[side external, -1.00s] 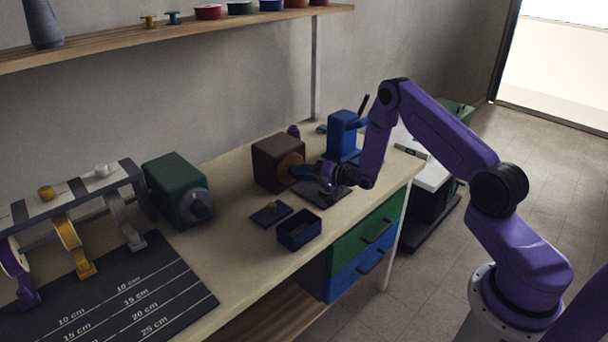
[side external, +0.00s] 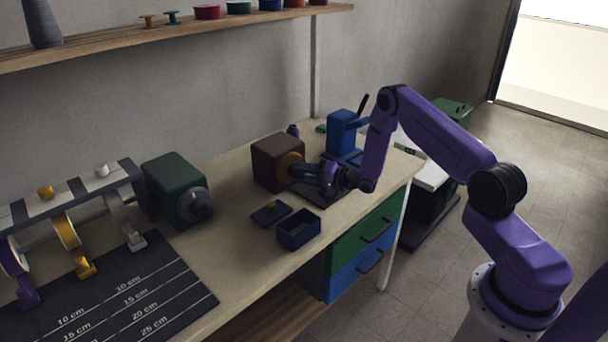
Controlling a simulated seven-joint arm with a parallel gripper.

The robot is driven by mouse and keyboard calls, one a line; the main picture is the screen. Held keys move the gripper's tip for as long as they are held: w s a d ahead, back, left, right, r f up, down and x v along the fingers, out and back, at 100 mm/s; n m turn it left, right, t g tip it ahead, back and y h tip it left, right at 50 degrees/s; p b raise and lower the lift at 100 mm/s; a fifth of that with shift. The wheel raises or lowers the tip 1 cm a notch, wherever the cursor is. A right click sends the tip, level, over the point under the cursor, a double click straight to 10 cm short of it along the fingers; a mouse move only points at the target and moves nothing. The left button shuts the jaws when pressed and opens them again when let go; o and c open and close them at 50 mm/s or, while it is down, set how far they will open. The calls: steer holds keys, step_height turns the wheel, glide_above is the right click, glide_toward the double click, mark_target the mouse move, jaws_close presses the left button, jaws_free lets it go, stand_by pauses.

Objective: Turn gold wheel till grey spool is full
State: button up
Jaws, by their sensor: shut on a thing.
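The gold wheel (side external: 287,162) is on the right face of a dark brown box (side external: 270,153) on the bench. My gripper (side external: 302,171) reaches in from the right and is shut at the wheel's rim, covering part of it. The exact grip is too small to see. I cannot make out a grey spool at the brown box or how full it is. A grey ribbon roll (side external: 118,208) hangs on the rack at the left.
A blue stand (side external: 343,134) is behind my gripper. An open navy box (side external: 298,234) and its lid (side external: 268,216) lie in front. A green box with a grey wheel (side external: 199,204) stands left. A dark measuring mat (side external: 120,295) covers the front left.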

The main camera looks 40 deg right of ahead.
steer(key=o, duration=1.1)
steer(key=shift+c, duration=0.2)
steer(key=v, duration=1.7)
steer(key=shift+s, duration=0.2)
